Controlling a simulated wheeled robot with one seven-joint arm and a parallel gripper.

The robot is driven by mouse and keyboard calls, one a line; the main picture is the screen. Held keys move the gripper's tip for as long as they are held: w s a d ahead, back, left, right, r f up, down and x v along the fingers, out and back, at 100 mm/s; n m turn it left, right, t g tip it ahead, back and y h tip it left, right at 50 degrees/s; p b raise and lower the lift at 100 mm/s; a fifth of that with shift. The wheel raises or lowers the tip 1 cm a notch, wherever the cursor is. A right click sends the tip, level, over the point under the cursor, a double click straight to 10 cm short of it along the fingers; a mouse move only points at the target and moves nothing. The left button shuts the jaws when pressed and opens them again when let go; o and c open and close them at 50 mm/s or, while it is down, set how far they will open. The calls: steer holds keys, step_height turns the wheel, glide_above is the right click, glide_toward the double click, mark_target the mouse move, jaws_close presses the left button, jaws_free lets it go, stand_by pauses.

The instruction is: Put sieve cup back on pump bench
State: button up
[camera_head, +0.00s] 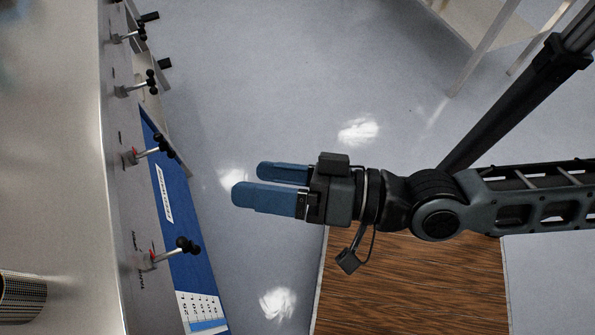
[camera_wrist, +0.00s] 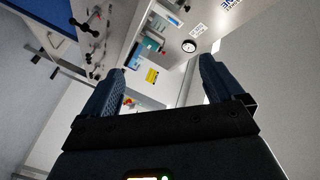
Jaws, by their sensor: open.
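My gripper (camera_head: 270,186) is open and empty, held over the floor to the right of the grey bench-like unit. It also shows in the wrist view (camera_wrist: 160,85), with its two blue fingers apart and nothing between them. A patterned metal cylinder (camera_head: 22,297), which may be the sieve cup, stands on the light grey top (camera_head: 55,150) at the lower left of the head view. It is cut off by the picture edge. My gripper is well apart from it. I cannot tell which surface is the pump bench.
Several black-knobbed valve handles (camera_head: 160,148) stick out from the unit's front, above a blue panel (camera_head: 178,205). A brown wood-patterned surface (camera_head: 410,285) lies below my arm. A white-legged table (camera_head: 480,25) stands at the top right. Open floor (camera_head: 270,80) lies between.

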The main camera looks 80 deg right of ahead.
steer(key=s+d+n+g, duration=0.2)
steer(key=s+n, duration=0.5)
steer(key=n, duration=0.2)
steer(key=shift+s+f+g, duration=0.2)
steer(key=shift+f+g, duration=0.2)
steer(key=shift+c, duration=0.2)
stand_by(0.8)
